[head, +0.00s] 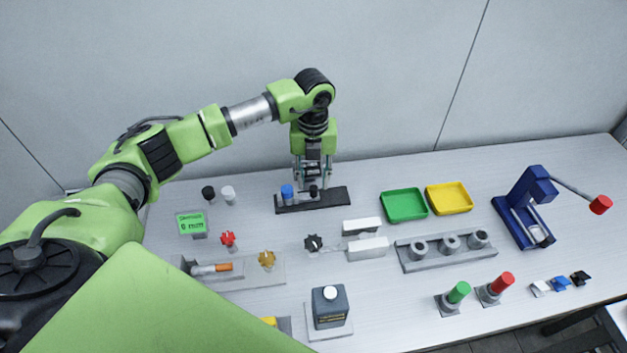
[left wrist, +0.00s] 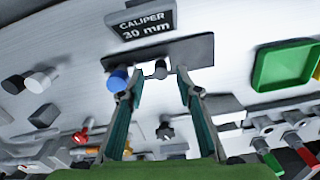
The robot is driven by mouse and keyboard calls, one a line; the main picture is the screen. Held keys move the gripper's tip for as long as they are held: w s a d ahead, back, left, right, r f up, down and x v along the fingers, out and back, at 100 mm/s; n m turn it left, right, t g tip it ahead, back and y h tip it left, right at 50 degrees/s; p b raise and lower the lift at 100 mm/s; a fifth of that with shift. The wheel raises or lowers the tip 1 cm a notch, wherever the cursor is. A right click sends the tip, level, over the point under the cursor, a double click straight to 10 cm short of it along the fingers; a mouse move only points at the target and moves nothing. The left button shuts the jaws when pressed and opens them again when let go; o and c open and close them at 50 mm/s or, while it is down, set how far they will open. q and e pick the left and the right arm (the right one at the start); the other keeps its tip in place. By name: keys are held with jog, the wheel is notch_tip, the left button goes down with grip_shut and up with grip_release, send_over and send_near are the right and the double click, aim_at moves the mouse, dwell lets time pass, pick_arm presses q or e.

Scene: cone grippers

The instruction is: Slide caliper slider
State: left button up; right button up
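The caliper is a dark flat bar (head: 335,197) at the back middle of the table, and it also shows in the left wrist view (left wrist: 203,50). A blue knob (head: 287,194) stands near its left end, also in the left wrist view (left wrist: 117,79). A smaller dark knob (head: 313,191) stands right of it, also in the left wrist view (left wrist: 160,69). My left gripper (head: 313,182) points down over the bar. In the left wrist view its fingers (left wrist: 157,92) are apart, with the dark knob between and beyond their tips. My right gripper is out of view.
A sign (left wrist: 142,21) reading "CALIPER 30 mm" stands behind the bar. A green display (head: 190,223) reads 0 mm at the left. Black (head: 208,193) and white (head: 228,194) knobs stand left of the bar. Green (head: 404,205) and yellow (head: 449,198) trays lie right.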

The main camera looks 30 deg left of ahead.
aim_at(306, 194)
pick_arm(q)
jog(key=shift+f, duration=1.25)
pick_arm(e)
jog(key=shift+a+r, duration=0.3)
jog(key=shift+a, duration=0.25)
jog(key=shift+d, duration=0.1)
pick_arm(q)
jog(key=c, duration=0.9)
jog(key=shift+d, duration=0.1)
grip_shut()
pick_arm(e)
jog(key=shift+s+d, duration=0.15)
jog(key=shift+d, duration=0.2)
